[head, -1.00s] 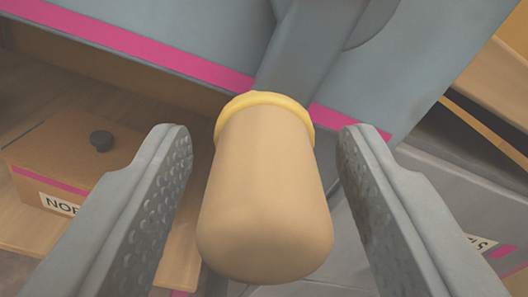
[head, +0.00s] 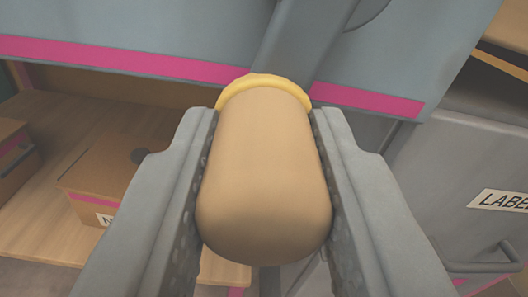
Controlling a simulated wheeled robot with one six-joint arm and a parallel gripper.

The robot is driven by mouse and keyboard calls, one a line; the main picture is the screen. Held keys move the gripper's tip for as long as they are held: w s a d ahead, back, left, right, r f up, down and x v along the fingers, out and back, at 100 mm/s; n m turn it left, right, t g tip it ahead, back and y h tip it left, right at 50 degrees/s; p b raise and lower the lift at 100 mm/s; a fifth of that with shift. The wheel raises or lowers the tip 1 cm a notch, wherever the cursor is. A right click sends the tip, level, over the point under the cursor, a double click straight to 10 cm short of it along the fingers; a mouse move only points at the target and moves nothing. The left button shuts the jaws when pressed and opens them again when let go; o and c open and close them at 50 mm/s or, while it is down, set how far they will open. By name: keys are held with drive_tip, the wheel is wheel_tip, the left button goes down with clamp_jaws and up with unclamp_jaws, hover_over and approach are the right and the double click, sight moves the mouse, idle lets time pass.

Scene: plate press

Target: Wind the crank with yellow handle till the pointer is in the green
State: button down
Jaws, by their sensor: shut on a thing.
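The crank handle (head: 264,180) is a tan rounded grip with a yellow ring (head: 264,84) at its far end, in the middle of the head view. It joins a grey crank arm (head: 302,40) that runs up against the blue-grey press body (head: 140,30). My gripper (head: 265,215) is shut on the handle, with one finger on each side of it. The pointer and the green zone are not in view.
A pink stripe (head: 120,56) runs along the press's lower edge. A cardboard box (head: 95,180) with a dark knob sits on a wooden shelf (head: 90,120) at left. A grey cabinet (head: 460,170) with a partly cut-off label stands at right.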

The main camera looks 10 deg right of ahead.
drive_tip(key=shift+a+r+m, duration=0.45)
drive_tip(key=shift+a+m, duration=0.15)
drive_tip(key=shift+m, duration=0.95)
drive_tip(key=shift+a+r+m, duration=0.4)
drive_tip(key=shift+a+m, duration=0.15)
drive_tip(key=shift+m, duration=1.05)
drive_tip(key=shift+a+r+m, duration=0.45)
drive_tip(key=shift+a+m, duration=0.15)
drive_tip(key=shift+m, duration=0.95)
drive_tip(key=c, duration=1.1)
unclamp_jaws()
drive_tip(key=s, duration=1.7)
drive_tip(key=shift+s, duration=0.25)
